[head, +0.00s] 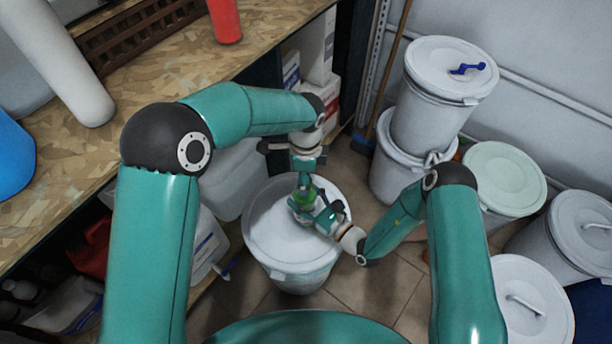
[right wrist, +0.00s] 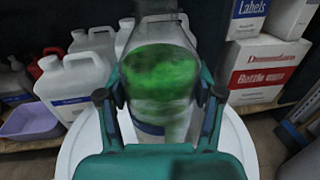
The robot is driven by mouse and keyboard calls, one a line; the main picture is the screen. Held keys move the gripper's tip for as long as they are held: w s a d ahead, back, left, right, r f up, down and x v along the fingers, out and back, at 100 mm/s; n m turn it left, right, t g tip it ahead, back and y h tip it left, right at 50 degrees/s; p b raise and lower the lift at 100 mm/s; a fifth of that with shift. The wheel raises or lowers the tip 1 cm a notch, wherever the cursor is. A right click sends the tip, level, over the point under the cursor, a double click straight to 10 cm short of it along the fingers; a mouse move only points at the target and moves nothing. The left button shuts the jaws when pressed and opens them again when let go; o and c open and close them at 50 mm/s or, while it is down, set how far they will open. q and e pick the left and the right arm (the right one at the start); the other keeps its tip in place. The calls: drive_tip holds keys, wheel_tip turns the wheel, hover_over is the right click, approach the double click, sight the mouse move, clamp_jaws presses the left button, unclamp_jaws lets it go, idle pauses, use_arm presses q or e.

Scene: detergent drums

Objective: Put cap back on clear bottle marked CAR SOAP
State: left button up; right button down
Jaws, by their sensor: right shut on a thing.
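The clear bottle with green liquid (head: 305,198) stands on the white lid of a drum (head: 275,235). It also shows in the right wrist view (right wrist: 160,72), upright between the fingers; no CAR SOAP marking is legible. My right gripper (head: 318,210) is shut on the bottle's body from the side. My left gripper (head: 303,180) points down directly above the bottle, at its top. The left fingertips and the bottle's mouth overlap in the head view. I cannot make out the cap or whether the left fingers hold it.
A wooden workbench (head: 140,90) runs along the left, with a red container (head: 225,20) on it. White jugs (right wrist: 75,85) and a lilac tub (right wrist: 32,120) fill the shelf below. Stacked white drums (head: 440,100) stand at the right. Tiled floor shows between.

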use_arm(q)
drive_tip(key=shift+r, duration=2.15)
drive_tip(key=shift+c, duration=0.2)
drive_tip(key=n, duration=0.5)
drive_tip(key=shift+s+a+n, duration=0.1)
drive_tip(key=shift+s+n, duration=0.05)
drive_tip(key=shift+n, duration=0.15)
drive_tip(key=n, duration=0.4)
drive_tip(key=shift+a+r, duration=0.1)
drive_tip(key=shift+r, duration=0.2)
drive_tip(key=n, duration=0.2)
drive_tip(key=r+n, duration=0.1)
drive_tip(key=n, duration=0.3)
drive_tip(key=shift+r, duration=0.25)
drive_tip(key=shift+r+n, duration=0.25)
drive_tip(key=shift+n, duration=0.35)
drive_tip(key=shift+r, duration=0.45)
